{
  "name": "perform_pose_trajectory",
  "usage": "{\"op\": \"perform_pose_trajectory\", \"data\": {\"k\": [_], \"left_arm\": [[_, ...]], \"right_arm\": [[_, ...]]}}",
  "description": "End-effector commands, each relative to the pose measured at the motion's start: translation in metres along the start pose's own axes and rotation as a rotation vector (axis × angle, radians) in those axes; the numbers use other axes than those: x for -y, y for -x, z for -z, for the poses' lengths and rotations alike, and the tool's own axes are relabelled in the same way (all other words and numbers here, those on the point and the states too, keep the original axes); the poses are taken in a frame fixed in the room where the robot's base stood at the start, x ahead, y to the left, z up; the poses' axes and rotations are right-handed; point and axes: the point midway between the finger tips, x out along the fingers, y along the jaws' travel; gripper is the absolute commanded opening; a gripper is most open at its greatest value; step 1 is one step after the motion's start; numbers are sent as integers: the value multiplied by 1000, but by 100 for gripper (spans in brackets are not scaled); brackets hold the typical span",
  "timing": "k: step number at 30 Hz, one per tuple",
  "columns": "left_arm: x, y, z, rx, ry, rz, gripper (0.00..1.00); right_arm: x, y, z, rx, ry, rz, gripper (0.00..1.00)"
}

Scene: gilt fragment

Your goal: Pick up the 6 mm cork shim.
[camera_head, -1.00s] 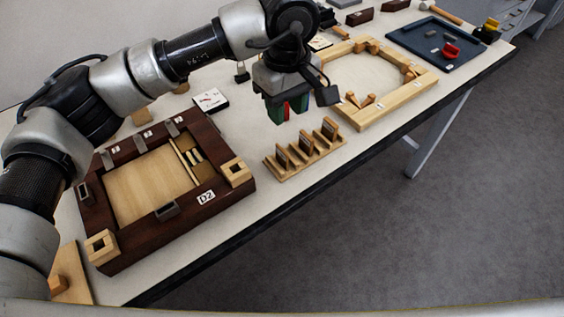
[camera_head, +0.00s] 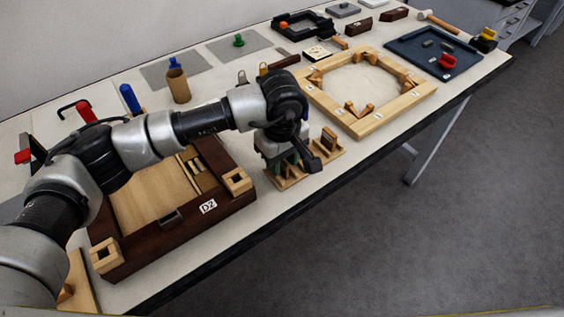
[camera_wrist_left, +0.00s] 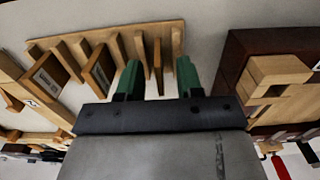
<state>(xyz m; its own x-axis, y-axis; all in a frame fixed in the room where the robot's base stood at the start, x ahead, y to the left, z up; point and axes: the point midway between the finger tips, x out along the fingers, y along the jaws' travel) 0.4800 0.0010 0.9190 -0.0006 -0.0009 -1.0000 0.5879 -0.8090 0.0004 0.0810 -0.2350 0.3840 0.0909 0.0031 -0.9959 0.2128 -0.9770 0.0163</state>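A light wooden rack (camera_head: 291,181) holds several upright shims between thin dividers, near the table's front edge. It also shows along the top of the left wrist view (camera_wrist_left: 60,40). My left gripper (camera_head: 284,166) is over the rack's left end, pointing down. In the left wrist view its two green fingers (camera_wrist_left: 158,66) are apart, with a thin upright cork-coloured piece (camera_wrist_left: 157,62) between them. This piece may be the 6 mm cork shim; no thickness can be read. Two thicker shims with labels (camera_wrist_left: 98,72) stand to the left of the fingers. My right gripper is not in view.
A dark wooden tray marked D2 (camera_head: 155,248) stands left of the rack, close to the fingers. A pale octagonal wooden frame (camera_head: 395,108) stands to the right. A blue tray (camera_head: 413,53) is farther back.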

Motion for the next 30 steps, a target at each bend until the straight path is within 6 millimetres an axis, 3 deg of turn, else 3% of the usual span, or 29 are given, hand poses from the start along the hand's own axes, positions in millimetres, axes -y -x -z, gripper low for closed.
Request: {"op": "perform_pose_trajectory", "data": {"k": [6, 13, 24, 30], "left_arm": [[0, -1, 0, -1, 0, 0, 36], [0, -1, 0, 0, 0, 0, 1], [0, 0, 0, -1, 0, 0, 0], [-1, 13, 1, -3, 0, -1, 0]], "right_arm": [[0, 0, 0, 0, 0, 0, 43], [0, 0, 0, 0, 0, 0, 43], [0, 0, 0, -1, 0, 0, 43], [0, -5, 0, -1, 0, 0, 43]]}}
